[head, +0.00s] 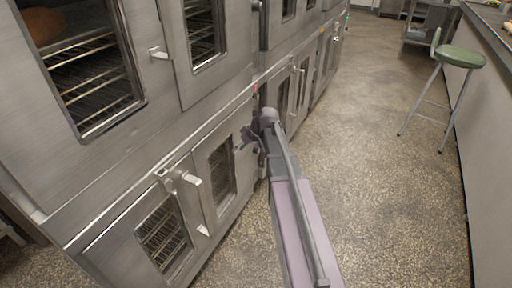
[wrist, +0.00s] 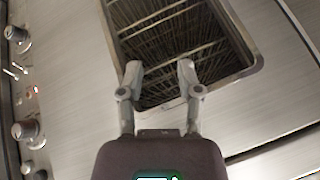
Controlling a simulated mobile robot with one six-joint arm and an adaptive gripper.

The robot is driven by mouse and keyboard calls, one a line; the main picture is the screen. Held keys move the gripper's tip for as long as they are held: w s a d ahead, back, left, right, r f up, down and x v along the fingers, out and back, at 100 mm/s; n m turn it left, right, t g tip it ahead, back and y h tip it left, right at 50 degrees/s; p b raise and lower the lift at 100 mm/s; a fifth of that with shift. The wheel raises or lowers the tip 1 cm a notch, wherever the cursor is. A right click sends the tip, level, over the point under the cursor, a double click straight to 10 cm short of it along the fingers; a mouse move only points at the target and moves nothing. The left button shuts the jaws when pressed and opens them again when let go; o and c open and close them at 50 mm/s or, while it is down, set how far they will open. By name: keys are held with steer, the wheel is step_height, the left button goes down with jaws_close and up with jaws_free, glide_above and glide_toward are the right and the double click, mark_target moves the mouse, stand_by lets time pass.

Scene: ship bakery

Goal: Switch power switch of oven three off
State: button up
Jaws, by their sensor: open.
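My gripper (head: 246,140) is open and empty, beside the fronts of the lower ovens in the head view. In the wrist view its two fingers (wrist: 158,78) are spread in front of an oven door window (wrist: 185,45) with wire racks behind it. A control panel runs down the left edge of the wrist view, with round knobs (wrist: 28,131), small pale switch levers (wrist: 14,70) and a lit red lamp (wrist: 36,89). The fingers are apart from the panel. No oven number is readable, so I cannot tell which switch belongs to oven three. A red spot (head: 256,88) shows above my gripper in the head view.
Stacked steel ovens (head: 165,117) line the left side, with door handles (head: 190,179) sticking out. Open speckled floor (head: 350,160) lies to the right. A green-seated stool (head: 460,57) stands by a counter (head: 490,130) at the right.

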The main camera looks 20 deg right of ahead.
steer(key=w+d+f+n+t+y+b, duration=0.1)
steer(key=w+d+f+t+b, duration=0.2)
steer(key=d+b, duration=0.6)
steer(key=w+d+f+n+t+y+b, duration=0.1)
steer(key=w+d+f+t+b, duration=0.3)
steer(key=w+d+f+b, duration=0.4)
steer(key=shift+w+d+f+n+y+b, duration=0.25)
steer(key=shift+w+d+n+b, duration=0.35)
steer(key=shift+d, duration=3.1)
steer(key=shift+w+a, duration=0.1)
steer(key=shift+w, duration=0.05)
steer(key=b+x, duration=0.5)
steer(key=x, duration=0.8)
steer(key=shift+w+a+f, duration=0.15)
steer(key=shift+f, duration=0.05)
